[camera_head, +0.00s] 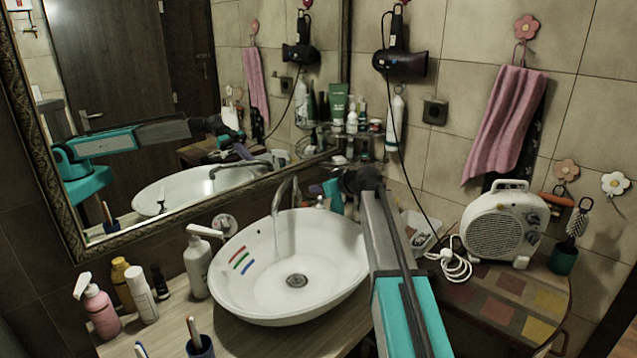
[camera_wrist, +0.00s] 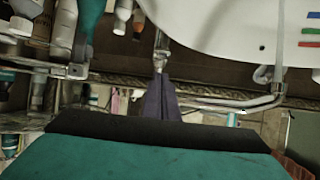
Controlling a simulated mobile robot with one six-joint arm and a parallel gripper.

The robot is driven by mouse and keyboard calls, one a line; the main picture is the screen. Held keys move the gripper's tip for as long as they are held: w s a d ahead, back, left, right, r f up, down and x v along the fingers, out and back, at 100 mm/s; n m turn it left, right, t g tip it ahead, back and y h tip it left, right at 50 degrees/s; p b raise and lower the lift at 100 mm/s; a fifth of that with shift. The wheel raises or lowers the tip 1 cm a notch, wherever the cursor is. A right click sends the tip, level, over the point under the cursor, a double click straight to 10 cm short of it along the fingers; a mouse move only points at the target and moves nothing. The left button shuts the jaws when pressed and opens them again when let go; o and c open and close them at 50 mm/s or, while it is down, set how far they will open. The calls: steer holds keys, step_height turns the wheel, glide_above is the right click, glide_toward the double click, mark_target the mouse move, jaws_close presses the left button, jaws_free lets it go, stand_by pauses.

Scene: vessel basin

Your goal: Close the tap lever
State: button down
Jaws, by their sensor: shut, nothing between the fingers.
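The chrome tap (camera_head: 293,190) stands behind the white basin (camera_head: 222,262), and a thin stream of water falls from its curved spout. The wrist view is upside down; there the long tap pipe (camera_wrist: 228,103) runs across the middle, with the spout end at right. My gripper (camera_head: 318,188) shows as dark purple fingers right of the tap, partly hidden by my arm. In the wrist view my gripper (camera_wrist: 160,76) is shut and empty. A slim metal piece (camera_wrist: 160,56) lies right at the fingertips. I cannot tell whether it is the lever or whether they touch.
A framed mirror (camera_head: 62,185) stands behind the basin. Bottles, including a white pump bottle (camera_head: 197,268), stand at left. Glass shelves with toiletries fill the corner. A white heater (camera_head: 503,228) stands on the tiled table at right. A hair dryer (camera_head: 400,63) hangs with its cord down.

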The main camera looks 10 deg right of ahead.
steer(key=shift+s+d+f+p, duration=0.1)
steer(key=shift+f+p, duration=0.05)
steer(key=shift+f, duration=0.45)
steer(key=shift+s+d+f+p, duration=0.1)
steer(key=shift+f+p, duration=0.05)
steer(key=shift+f, duration=0.4)
steer(key=shift+f, duration=0.1)
